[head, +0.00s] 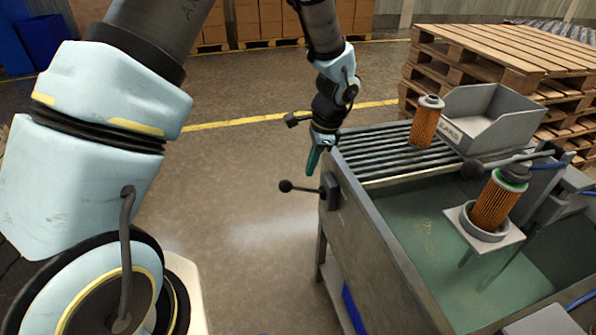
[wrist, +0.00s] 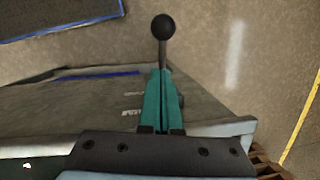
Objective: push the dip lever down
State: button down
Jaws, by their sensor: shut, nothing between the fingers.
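A lever with a black ball knob (head: 285,186) sticks out from the left outer side of the grey tank (head: 395,255), its rod about level. My gripper (head: 311,172) is shut and empty, teal fingers pointing down, above the rod and a little right of the knob. In the wrist view the knob (wrist: 162,26) and rod show just past my shut fingertips (wrist: 161,72); I cannot tell whether they touch. An orange filter cartridge (head: 496,203) with a green top stands tilted in a holder (head: 467,222) over the green liquid.
Another orange cartridge (head: 425,124) stands on the slatted rack (head: 375,153) beside a grey bin (head: 490,128). Pallets (head: 500,50) are stacked behind. The floor left of the tank is clear.

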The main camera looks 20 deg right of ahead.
aim_at(293, 187)
jog(key=shift+w+a+f+p, duration=0.3)
jog(key=shift+a+f, duration=0.35)
jog(key=shift+a, duration=0.2)
jog(key=shift+w+a+f+p, duration=0.25)
jog(key=shift+a+f, duration=0.4)
jog(key=shift+a, duration=0.2)
jog(key=shift+a+f, duration=0.15)
